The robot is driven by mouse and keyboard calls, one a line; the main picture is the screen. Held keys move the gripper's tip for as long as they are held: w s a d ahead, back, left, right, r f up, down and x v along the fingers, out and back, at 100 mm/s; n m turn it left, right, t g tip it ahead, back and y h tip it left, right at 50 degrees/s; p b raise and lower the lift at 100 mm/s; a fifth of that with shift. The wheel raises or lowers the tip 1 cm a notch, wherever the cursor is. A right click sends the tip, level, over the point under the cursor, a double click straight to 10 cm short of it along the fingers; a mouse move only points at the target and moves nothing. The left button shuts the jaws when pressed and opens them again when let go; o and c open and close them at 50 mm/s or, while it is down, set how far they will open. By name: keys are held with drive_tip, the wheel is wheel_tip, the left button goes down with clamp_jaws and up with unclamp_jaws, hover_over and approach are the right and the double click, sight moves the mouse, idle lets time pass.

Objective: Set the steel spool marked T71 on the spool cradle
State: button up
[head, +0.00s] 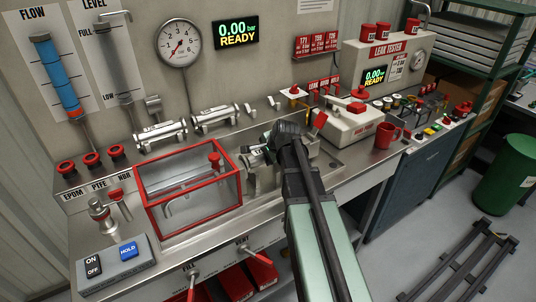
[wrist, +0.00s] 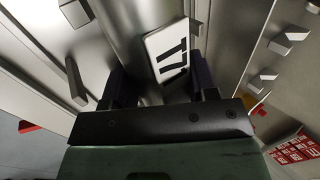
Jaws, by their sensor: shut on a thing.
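My gripper (wrist: 162,85) is shut on a steel spool (wrist: 125,25), a smooth grey cylinder between the dark fingers. A white tag (wrist: 167,48) on it shows large black characters, turned and partly cut off; I can make out a 7 and a stroke beside it. In the head view my gripper (head: 262,152) is over the bench, right of the red-framed clear box, and my arm hides much of it. Bright metal (head: 262,180) shows just below it; I cannot tell whether this is the held spool or the spool cradle.
Two other steel spools (head: 160,134) (head: 215,117) lie along the back of the bench. The red-framed clear box (head: 190,195) stands close left of my gripper. A white tester with a red handle (head: 352,120) and a red mug (head: 387,141) stand to the right.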

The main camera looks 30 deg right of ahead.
drive_tip(key=shift+f+b, duration=0.35)
drive_tip(key=shift+f, duration=0.1)
drive_tip(key=shift+f, duration=0.1)
drive_tip(key=shift+f+b, duration=0.35)
drive_tip(key=shift+b, duration=0.1)
idle(0.4)
drive_tip(key=o, duration=1.2)
drive_tip(key=shift+o, duration=0.2)
drive_tip(key=o, duration=0.4)
drive_tip(key=shift+c, duration=0.2)
drive_tip(key=shift+r, duration=0.1)
